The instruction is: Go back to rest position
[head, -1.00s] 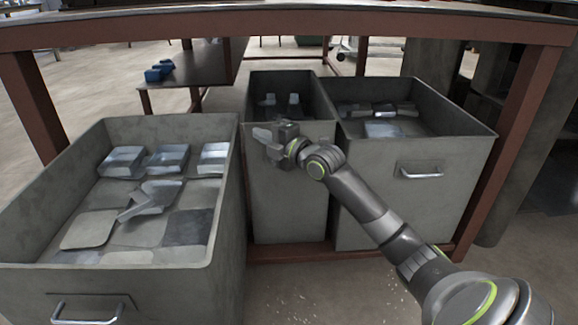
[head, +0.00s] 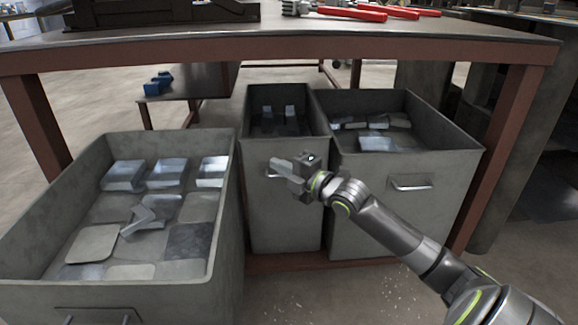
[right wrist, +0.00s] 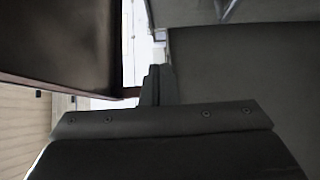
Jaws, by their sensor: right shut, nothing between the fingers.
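My right gripper (head: 282,168) is shut and empty. In the head view it hovers in front of the narrow middle bin (head: 285,215), below its rim, with its fingers pointing left. In the right wrist view the gripper fingers (right wrist: 156,85) show pressed together with nothing between them. My right arm reaches in from the lower right of the head view. My left gripper is not in view.
A left bin (head: 215,250) holds bent and flat metal sheets. A right bin (head: 440,165) holds several metal pieces. A workbench (head: 350,45) with red-handled tools (head: 350,13) stands above the bins. Blue objects (head: 158,83) lie on a low table behind.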

